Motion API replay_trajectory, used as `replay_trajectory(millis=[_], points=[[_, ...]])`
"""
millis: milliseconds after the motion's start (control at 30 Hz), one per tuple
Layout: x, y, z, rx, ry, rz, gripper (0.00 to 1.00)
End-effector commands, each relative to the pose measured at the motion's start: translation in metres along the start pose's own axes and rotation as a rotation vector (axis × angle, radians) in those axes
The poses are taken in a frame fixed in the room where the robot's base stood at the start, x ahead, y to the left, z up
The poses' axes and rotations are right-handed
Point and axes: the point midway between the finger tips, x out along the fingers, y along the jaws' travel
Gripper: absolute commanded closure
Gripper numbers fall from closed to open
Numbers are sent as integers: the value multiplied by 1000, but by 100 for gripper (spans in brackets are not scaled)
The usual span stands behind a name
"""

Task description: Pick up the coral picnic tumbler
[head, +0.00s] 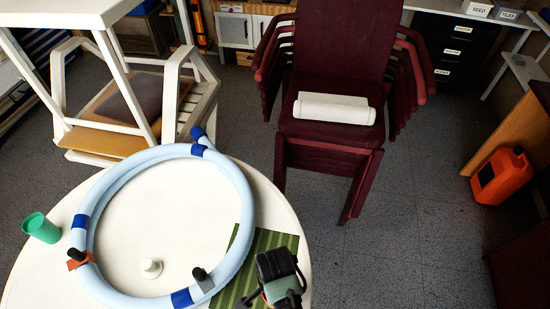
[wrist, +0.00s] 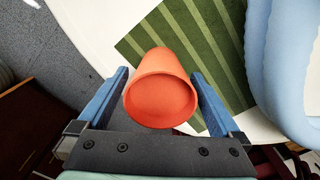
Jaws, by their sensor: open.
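The coral tumbler (wrist: 160,90) is in the middle of the wrist view, its round mouth facing the camera and its body narrowing away. My gripper (wrist: 160,75) is open, with one blue finger on each side of the tumbler. Narrow gaps show between the fingers and its sides, and I cannot tell whether it is fully upright. In the head view my gripper (head: 280,280) is at the table's near right edge, over the green striped mat (head: 272,240).
A pale blue tube ring (head: 240,190) lies on the round white table (head: 150,215), left of my gripper. A green tumbler (head: 41,228) stands at the table's left edge. Stacked maroon chairs (head: 330,120) stand behind.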

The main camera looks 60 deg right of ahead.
Motion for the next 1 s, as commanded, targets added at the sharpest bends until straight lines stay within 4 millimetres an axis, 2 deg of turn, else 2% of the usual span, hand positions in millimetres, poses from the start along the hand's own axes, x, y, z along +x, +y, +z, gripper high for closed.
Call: replay_trajectory(millis=[133, 433, 833, 867, 1000], points=[[18, 0, 0, 0, 0, 1, 0], [21, 0, 0, -1, 0, -1, 2], [21, 0, 0, -1, 0, -1, 74], [21, 0, 0, -1, 0, -1, 78], [21, 0, 0, -1, 0, -1, 78]])
